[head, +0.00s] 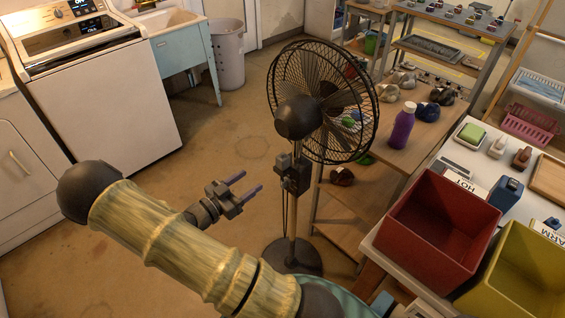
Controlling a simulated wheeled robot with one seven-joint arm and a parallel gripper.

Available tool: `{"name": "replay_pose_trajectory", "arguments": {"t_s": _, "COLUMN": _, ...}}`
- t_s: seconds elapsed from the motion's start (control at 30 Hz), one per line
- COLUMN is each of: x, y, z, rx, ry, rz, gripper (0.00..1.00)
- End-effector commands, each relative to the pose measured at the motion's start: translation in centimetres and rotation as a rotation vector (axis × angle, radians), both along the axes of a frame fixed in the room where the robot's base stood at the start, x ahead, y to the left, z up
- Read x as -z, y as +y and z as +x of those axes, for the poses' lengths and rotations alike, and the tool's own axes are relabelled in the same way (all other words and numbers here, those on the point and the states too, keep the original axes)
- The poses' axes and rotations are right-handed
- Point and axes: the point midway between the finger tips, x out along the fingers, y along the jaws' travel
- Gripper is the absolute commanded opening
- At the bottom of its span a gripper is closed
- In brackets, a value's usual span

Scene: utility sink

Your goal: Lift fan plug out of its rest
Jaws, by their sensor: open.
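A black standing fan (297,118) stands on the floor at the middle of the head view, on a thin pole with a round dark base (293,257). A dark boxy holder (293,174) sits on the pole below the fan head, with a dark cord (285,215) hanging beside the pole. The plug is too small and dark to tell apart from this holder. My gripper (250,182) is just left of the holder, its two purple-grey fingers open, empty and pointing toward it. A gap shows between fingertips and holder.
A wooden shelf table (395,135) with a purple bottle (403,126) stands right behind the fan. A red bin (437,230) and a yellow bin (520,270) sit on a white table at lower right. A washer (100,100) stands at left. The floor between is clear.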

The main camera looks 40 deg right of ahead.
Motion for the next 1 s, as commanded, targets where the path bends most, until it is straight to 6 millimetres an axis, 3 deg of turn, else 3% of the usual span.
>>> {"name": "replay_pose_trajectory", "arguments": {"t_s": 0.6, "x": -0.2, "y": -10.4, "z": 0.7, "rx": 0.002, "ry": 0.000, "rz": 0.000, "gripper": 0.56}}
{"name": "replay_pose_trajectory", "arguments": {"t_s": 1.0, "x": 0.0, "y": -11.2, "z": 0.8, "rx": -0.001, "ry": 0.001, "rz": 0.001, "gripper": 0.56}}
